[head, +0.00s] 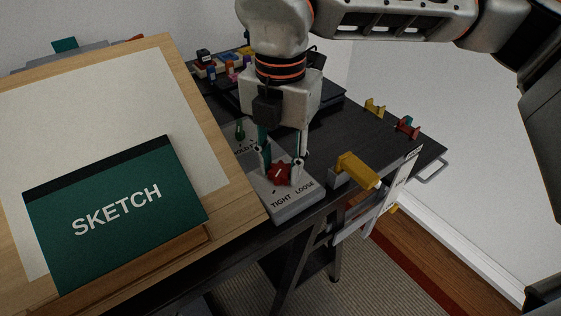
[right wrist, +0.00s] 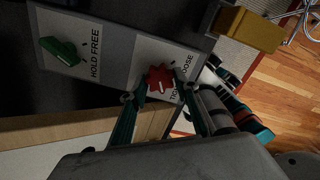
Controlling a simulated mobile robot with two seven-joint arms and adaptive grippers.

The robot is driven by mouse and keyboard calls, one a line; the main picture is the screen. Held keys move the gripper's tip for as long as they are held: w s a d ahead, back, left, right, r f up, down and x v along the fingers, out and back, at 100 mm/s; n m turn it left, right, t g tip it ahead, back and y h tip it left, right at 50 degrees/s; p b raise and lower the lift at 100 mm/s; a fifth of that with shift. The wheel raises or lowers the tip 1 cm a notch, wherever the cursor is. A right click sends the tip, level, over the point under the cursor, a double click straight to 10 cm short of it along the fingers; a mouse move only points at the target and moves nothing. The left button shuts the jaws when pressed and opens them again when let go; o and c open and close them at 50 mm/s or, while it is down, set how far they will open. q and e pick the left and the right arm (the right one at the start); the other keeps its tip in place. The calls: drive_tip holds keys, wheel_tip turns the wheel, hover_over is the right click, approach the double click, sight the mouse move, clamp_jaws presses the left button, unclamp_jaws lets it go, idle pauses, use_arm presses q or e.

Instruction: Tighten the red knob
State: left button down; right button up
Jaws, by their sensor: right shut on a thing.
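The red knob (head: 281,175) is star-shaped with a white mark. It sits on a grey plate (head: 306,192) lettered TIGHT and LOOSE at the desk's front edge. My right gripper (head: 279,164) points down over it, shut on the knob with one finger on each side. In the right wrist view the knob (right wrist: 158,79) is between the fingertips, and the fingers partly cover the lettering. A green knob (right wrist: 60,50) is on the same plate, beside the words HOLD FREE. My left gripper is not in view.
A yellow-topped clamp (head: 357,168) stands just right of the plate. A wooden drawing board (head: 232,190) with a green SKETCH pad (head: 115,215) is close on the left. Small coloured blocks (head: 222,65) lie behind. The dark desktop (head: 345,125) is partly clear.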

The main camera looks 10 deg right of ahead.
sight(281, 169)
drive_tip(key=o, duration=1.1)
wheel_tip(281, 169, up, 12)
drive_tip(key=shift+r, duration=0.1)
